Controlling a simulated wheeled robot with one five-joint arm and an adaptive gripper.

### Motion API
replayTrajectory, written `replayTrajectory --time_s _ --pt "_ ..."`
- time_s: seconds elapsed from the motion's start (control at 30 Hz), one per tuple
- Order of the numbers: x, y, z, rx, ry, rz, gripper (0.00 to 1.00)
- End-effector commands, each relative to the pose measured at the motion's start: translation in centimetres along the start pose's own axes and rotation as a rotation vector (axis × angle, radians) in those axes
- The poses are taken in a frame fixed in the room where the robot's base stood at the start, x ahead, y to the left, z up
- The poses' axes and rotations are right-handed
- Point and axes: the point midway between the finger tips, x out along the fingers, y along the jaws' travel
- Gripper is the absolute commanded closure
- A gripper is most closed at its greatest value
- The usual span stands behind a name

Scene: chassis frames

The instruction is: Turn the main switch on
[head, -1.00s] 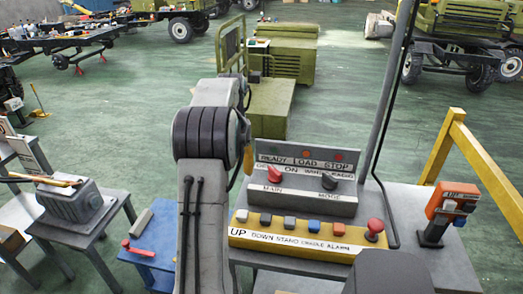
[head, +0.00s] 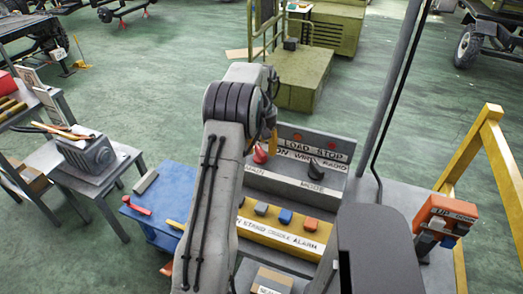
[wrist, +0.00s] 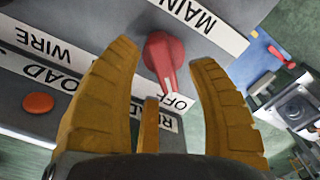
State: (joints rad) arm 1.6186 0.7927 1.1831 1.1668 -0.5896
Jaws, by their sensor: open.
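The main switch is a red knob (wrist: 163,55) on a grey panel (wrist: 105,20), beside the label MAIN. In the wrist view its white-marked pointer aims at the label OFF (wrist: 180,102). It also shows in the head view (head: 260,154), just beside my gripper. My gripper (wrist: 170,62) is open, with one yellow finger on each side of the knob in the wrist view. I cannot tell whether a finger touches it. In the head view my arm hides most of the gripper and the panel's left end.
A black mode knob (head: 316,169) sits right of the main switch. A yellow button box (head: 283,238) stands in front of the panel. An orange control box (head: 443,222) is at the right, near a yellow rail (head: 493,140). A blue table (head: 160,205) stands left.

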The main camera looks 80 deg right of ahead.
Motion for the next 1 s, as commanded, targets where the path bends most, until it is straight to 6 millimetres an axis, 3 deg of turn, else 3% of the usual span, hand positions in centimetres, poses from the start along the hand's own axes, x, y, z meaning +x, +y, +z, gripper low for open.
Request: replayTrajectory --time_s 0.23,0.63,1.0 --pt "1.8 0.0 0.0 0.0 -0.001 -0.001 0.47" --pt "2.1 0.0 0.0 0.0 0.001 0.001 0.46" --pt "2.1 0.0 0.0 0.0 0.001 0.001 0.79"
